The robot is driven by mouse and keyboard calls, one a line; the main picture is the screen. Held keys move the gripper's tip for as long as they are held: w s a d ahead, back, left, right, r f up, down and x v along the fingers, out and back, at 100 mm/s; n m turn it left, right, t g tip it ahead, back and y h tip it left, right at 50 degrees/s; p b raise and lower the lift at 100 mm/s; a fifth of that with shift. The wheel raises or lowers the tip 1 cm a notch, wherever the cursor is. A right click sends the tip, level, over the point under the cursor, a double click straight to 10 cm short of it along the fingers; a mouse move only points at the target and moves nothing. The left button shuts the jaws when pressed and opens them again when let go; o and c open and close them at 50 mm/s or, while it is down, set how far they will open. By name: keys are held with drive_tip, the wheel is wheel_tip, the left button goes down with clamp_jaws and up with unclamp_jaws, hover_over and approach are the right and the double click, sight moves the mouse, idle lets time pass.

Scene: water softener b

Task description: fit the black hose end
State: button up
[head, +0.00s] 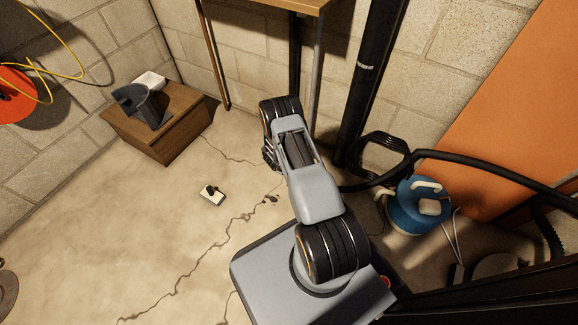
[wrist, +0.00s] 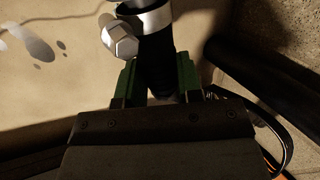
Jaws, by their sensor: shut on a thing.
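In the wrist view, my gripper (wrist: 159,78) has its two green fingers shut on the black hose end (wrist: 158,58), one on each side. A shiny metal clamp band (wrist: 152,19) goes around the hose just beyond the fingers, with a hex screw head (wrist: 120,41) sticking out at its left. In the head view, my own arm hides the gripper and the held hose end. A black hose (head: 470,162) runs in from the right edge and shows a loop beside my arm. I cannot make out the fitting for the hose end in either view.
A thick black pipe (head: 370,85) rises beside a wooden table (head: 275,3) at the wall. An orange panel (head: 500,125) leans at right. A wooden box (head: 165,135) stands left. The cracked floor at left is mostly clear.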

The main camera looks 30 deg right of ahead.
drive_tip(key=shift+w+a, duration=0.25)
drive_tip(key=shift+w, duration=0.25)
drive_tip(key=shift+w, duration=0.15)
drive_tip(key=o, duration=1)
drive_tip(key=shift+a, duration=0.1)
drive_tip(key=p+v, duration=0.5)
drive_tip(key=v, duration=0.8)
drive_tip(key=shift+a+r+p, duration=0.25)
drive_tip(key=shift+r+p, duration=0.05)
drive_tip(key=shift+p, duration=0.05)
